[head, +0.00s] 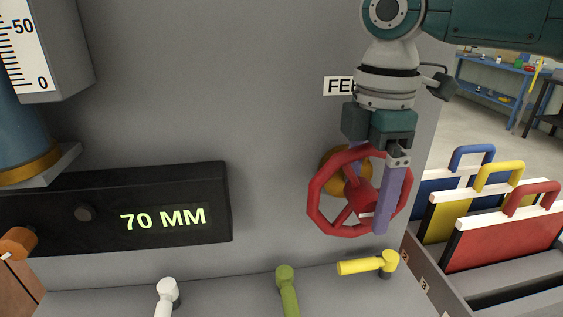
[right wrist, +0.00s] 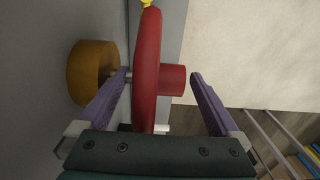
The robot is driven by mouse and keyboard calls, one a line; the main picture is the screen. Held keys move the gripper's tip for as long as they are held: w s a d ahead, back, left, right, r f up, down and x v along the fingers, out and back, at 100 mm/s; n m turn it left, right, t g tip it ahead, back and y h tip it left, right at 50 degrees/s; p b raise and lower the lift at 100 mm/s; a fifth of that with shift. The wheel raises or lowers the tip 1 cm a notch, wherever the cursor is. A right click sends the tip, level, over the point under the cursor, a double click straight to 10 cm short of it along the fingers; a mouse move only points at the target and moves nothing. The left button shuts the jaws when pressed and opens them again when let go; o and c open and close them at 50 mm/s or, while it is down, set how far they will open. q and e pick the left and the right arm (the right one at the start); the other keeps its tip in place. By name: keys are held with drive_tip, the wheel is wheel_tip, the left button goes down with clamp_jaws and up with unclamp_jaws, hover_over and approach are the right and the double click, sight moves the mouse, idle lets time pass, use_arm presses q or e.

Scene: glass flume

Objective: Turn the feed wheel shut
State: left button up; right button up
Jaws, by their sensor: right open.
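The red feed wheel (head: 314,196) stands out from the grey panel on a shaft with a brass-coloured collar (head: 334,163). In the right wrist view its rim is seen edge-on (right wrist: 147,65), with the red hub (right wrist: 172,80) to its right and the collar (right wrist: 88,72) at left. My right gripper (head: 369,195) is open, pointing down at the wheel. Its two purple fingers straddle the wheel, one on the panel side and one in front, with gaps visible in the right wrist view (right wrist: 160,76). A label, partly hidden by my wrist, reads "FE". My left gripper is out of view.
A black display (head: 162,217) reads "70 MM" at left. White (head: 167,292), green (head: 287,288) and yellow (head: 367,264) handles stand along the lower ledge, the yellow one just below the wheel. Blue, yellow and red (head: 505,238) handled plates stand in a rack at right.

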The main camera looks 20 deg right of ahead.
drive_tip(key=shift+c, duration=0.4)
clamp_jaws()
idle(0.4)
